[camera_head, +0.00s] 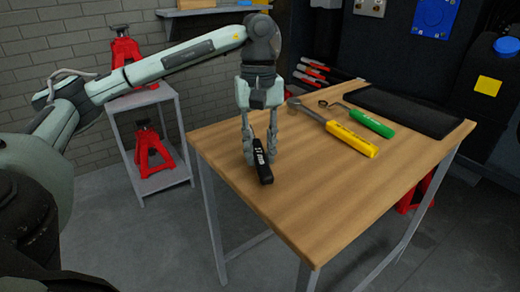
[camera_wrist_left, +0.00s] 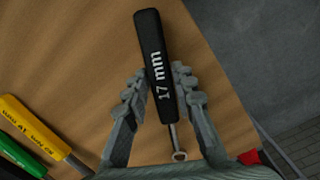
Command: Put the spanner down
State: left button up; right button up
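The spanner (camera_head: 262,164) has a black handle with white lettering. In the left wrist view the spanner's handle (camera_wrist_left: 158,65) reads "17 mm", and its thin metal shaft ends in a small ring between my fingers. My left gripper (camera_head: 259,152) points down at the table's left part, with its fingers closed in on both sides of the handle. In the wrist view the fingertips (camera_wrist_left: 161,75) appear to touch the handle. The handle slants toward the front; I cannot tell whether it touches the wood. My right gripper is not in view.
The wooden table (camera_head: 310,195) has bare room at its front and right. A yellow-handled tool (camera_head: 350,138), a green-handled spanner (camera_head: 370,122) and a black mat (camera_head: 405,108) lie toward the back right. Red jack stands (camera_head: 152,148) occupy a shelf unit at the left.

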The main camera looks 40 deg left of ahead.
pick_arm(q)
jog(key=o, duration=0.3)
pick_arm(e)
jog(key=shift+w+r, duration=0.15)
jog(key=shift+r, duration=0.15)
pick_arm(q)
jog(key=shift+r, duration=0.1)
jog(key=shift+r, duration=0.15)
notch_tip(320, 180, up, 2)
jog(key=shift+w+r, duration=0.15)
jog(key=shift+r, duration=0.1)
jog(key=r, duration=0.2)
jog(key=r+p, duration=0.1)
jog(key=r, duration=0.1)
jog(key=shift+w+a+r, duration=0.1)
jog(key=shift+a+r, duration=0.1)
jog(key=shift+r, duration=0.05)
jog(key=r+p, duration=0.1)
jog(key=r, duration=0.2)
jog(key=r+p, duration=0.1)
jog(key=shift+w+a+r+p, duration=0.15)
jog(key=shift+a+r+p, duration=0.1)
jog(key=shift+r+p, duration=0.15)
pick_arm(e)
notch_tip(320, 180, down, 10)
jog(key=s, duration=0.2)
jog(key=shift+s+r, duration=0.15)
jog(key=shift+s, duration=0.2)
